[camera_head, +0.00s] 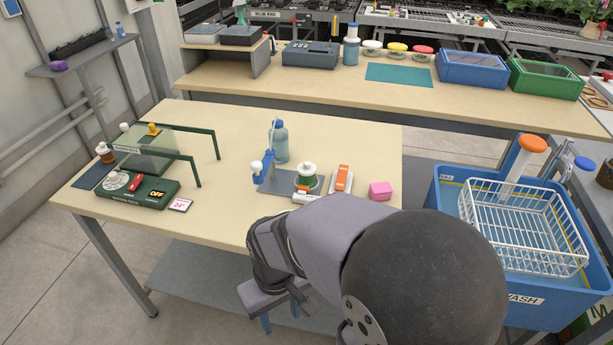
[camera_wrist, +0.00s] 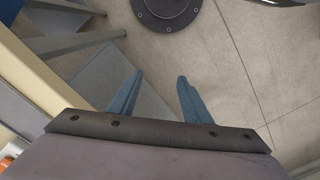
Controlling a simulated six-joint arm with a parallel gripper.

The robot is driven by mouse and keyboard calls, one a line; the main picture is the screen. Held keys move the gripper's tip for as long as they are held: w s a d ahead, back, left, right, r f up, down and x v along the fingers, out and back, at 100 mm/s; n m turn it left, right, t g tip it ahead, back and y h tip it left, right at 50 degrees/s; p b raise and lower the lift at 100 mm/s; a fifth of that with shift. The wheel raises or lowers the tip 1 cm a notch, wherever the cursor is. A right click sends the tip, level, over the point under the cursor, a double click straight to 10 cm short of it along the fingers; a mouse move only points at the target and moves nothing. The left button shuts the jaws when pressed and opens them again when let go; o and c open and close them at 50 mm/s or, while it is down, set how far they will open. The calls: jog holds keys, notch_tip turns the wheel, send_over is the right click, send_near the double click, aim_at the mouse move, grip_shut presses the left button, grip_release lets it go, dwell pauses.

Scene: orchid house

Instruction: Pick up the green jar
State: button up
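A small round container with a green body and a white top (camera_head: 307,178) stands on the near table, right of the middle. It is the only jar-like thing there with a plainly green body, and its lower part is partly hidden by things in front. My gripper (camera_wrist: 158,80) hangs off the table's front edge, below the tabletop. Its two blue fingers are apart with nothing between them, over the floor. In the head view the gripper (camera_head: 268,318) is partly hidden by my arm. The container does not show in the wrist view.
Close to the container are a blue bottle (camera_head: 280,141), a grey plate with a blue stand (camera_head: 275,184), an orange-and-white tool (camera_head: 342,178) and a pink block (camera_head: 380,191). A blue wash tub (camera_head: 450,235) stands right.

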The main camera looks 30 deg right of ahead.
aim_at(306, 166)
jog(key=o, duration=0.4)
jog(key=w+d+r+m+t+p, duration=0.1)
jog(key=w+d+r+p, duration=0.1)
jog(key=w, duration=0.3)
jog(key=w+d+r+m+t+h+p, duration=0.1)
jog(key=w+d+r+p, duration=0.1)
jog(key=w+d, duration=0.3)
jog(key=w+d+r+m+t+p, duration=0.1)
jog(key=w+d+r+p, duration=0.1)
jog(key=w, duration=0.5)
jog(key=shift+w+d+r+m+h, duration=0.15)
jog(key=shift+d+r+m+h, duration=0.2)
jog(key=shift+d+r, duration=0.4)
jog(key=w+d+r+m+p, duration=0.1)
jog(key=w+d, duration=0.2)
jog(key=d, duration=0.1)
jog(key=w+d+r+m+t+h+p, duration=0.1)
jog(key=w+d, duration=0.3)
jog(key=w+d+r+m+t+h+p, duration=0.1)
jog(key=w+d, duration=0.3)
jog(key=shift+d+r+p, duration=0.35)
jog(key=shift+r+p, duration=0.05)
jog(key=shift+w+d, duration=0.2)
jog(key=shift+w, duration=0.05)
jog(key=shift+p+x, duration=1.1)
jog(key=shift+x, duration=2.55)
jog(key=shift+c, duration=0.7)
